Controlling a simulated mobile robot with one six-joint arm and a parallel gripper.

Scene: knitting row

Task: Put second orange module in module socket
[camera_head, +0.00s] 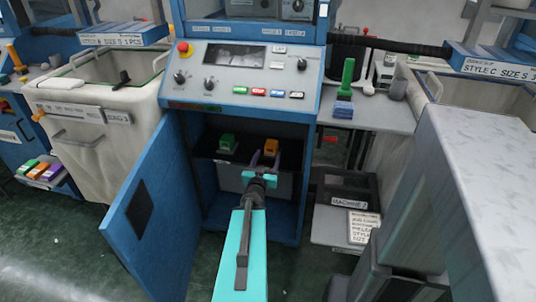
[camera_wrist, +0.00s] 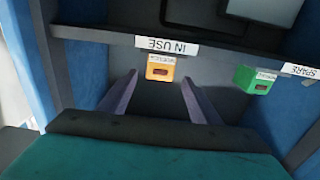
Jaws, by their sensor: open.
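An orange module (camera_head: 271,147) is inside the open blue cabinet, on the right side of its dark shelf. In the wrist view this orange module (camera_wrist: 160,68) is just below the "IN USE" label (camera_wrist: 167,46). I cannot tell whether it is seated in a socket; the socket itself is not distinct. My gripper (camera_head: 262,164) reaches into the cabinet, open and empty. Its two purple fingers (camera_wrist: 161,90) are on either side of the orange module's line, with the module beyond the tips. Another orange module (camera_head: 41,169) lies in a tray at far left.
A green module (camera_head: 228,143) is left of the orange one; in the wrist view the green module (camera_wrist: 255,79) is by a "SPARE" label (camera_wrist: 299,70). The cabinet door (camera_head: 150,205) stands open at left. Cabinet walls closely flank my arm.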

